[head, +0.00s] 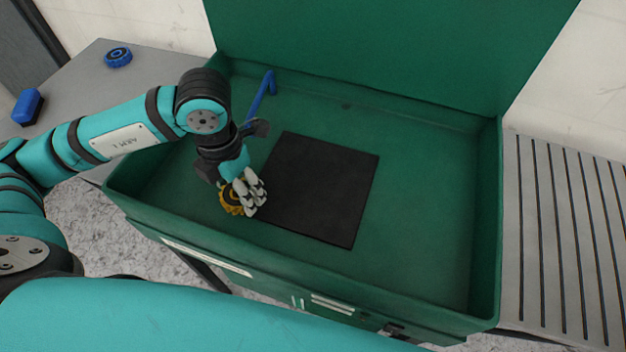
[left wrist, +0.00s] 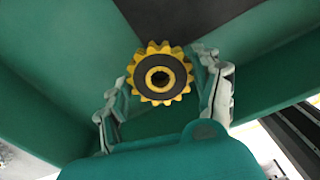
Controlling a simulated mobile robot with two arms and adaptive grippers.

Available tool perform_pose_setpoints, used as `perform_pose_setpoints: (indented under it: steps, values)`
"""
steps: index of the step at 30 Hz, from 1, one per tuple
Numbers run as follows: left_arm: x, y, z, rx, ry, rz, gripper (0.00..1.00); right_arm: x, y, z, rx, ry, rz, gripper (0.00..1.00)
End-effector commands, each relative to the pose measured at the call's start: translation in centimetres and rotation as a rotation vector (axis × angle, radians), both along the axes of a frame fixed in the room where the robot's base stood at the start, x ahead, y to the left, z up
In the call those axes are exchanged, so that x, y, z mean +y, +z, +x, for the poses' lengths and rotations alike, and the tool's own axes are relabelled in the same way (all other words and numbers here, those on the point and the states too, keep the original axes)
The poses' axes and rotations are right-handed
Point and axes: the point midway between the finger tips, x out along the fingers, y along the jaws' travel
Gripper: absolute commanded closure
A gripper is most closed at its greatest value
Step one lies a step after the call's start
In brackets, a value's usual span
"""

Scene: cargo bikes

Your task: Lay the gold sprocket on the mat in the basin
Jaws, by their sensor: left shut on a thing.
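The gold sprocket (head: 233,200) is a toothed ring with a dark face around a gold hub. My left gripper (head: 250,192) is shut on it inside the green basin (head: 430,230), by the left edge of the black mat (head: 318,188). In the left wrist view the sprocket (left wrist: 160,76) sits between the two fingers of my left gripper (left wrist: 165,85), with a corner of the dark mat (left wrist: 175,18) beyond it. I cannot tell the sprocket's exact height above the basin floor. My right gripper is in neither view.
A blue tap-like spout (head: 262,92) rises at the basin's back left. A blue round part (head: 118,57) and a blue block (head: 28,107) lie on the grey counter at the left. A slotted grey surface (head: 570,230) lies right of the basin. Most of the mat is bare.

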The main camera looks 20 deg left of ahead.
Motion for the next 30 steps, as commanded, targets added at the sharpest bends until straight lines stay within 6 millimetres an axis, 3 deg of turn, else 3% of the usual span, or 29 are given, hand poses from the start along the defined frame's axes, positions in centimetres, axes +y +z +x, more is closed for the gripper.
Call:
perform_pose_setpoints:
  steps: [18,25,30]
  values:
    - [-10.2,-1.0,10.0,0.0,0.005,-0.002,0.84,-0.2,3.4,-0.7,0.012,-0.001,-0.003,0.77]
    - [-11.2,-1.6,11.0,0.0,0.006,-0.001,0.84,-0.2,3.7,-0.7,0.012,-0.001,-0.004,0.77]
    - [-11.1,-3.7,10.9,0.003,0.006,0.0,0.84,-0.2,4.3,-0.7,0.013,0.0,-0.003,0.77]
